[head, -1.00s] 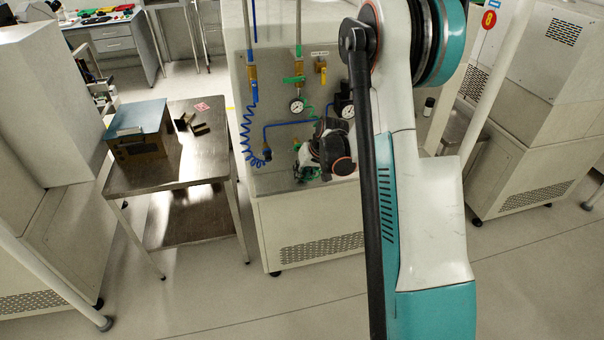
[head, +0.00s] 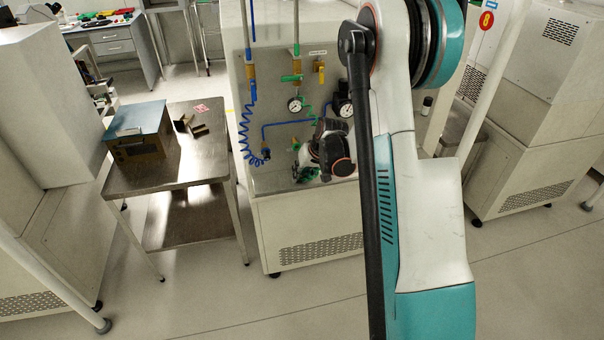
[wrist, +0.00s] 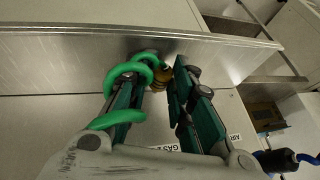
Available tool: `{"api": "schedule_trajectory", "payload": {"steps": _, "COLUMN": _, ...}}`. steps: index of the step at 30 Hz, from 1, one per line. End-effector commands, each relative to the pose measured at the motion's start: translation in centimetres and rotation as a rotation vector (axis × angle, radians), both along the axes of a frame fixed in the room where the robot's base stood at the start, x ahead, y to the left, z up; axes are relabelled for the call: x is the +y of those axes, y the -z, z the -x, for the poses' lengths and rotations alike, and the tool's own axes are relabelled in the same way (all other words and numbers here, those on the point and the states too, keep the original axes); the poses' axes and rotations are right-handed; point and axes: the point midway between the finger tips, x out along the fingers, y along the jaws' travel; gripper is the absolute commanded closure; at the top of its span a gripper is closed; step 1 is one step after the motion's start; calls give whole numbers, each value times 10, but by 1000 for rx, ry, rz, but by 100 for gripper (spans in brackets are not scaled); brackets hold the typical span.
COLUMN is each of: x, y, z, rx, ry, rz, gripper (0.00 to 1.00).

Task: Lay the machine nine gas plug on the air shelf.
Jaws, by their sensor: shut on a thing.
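My gripper (wrist: 158,82) is closed around a small brass plug (wrist: 160,77), which shows between the fingertips in the wrist view. A green coiled hose (wrist: 103,122) runs from the plug area and loops around the left finger. A brushed steel ledge (wrist: 70,47), apparently the air shelf, crosses the wrist view just beyond the fingertips. I cannot tell whether the plug touches it. In the head view the shelf (head: 270,184) runs along the foot of the gas panel, and my wrist is in front of it. The fingertips are mostly hidden there.
The panel carries gauges (head: 295,104), valves and a blue coiled hose (head: 246,135) left of my wrist. A steel table (head: 190,172) with a blue-topped box (head: 138,128) stands to the left. Machine cabinets flank both sides. The floor in front is clear.

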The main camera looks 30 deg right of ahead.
Motion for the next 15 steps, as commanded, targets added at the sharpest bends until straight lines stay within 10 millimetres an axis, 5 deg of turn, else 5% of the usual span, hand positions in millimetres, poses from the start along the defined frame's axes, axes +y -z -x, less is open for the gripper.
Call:
{"api": "schedule_trajectory", "payload": {"steps": 1, "x": 4, "y": 13, "z": 6, "rx": 21, "ry": -9, "rz": -1, "gripper": 100}}
{"api": "schedule_trajectory", "payload": {"steps": 15, "x": 6, "y": 20, "z": 5, "rx": 21, "ry": -13, "rz": 0, "gripper": 100}}
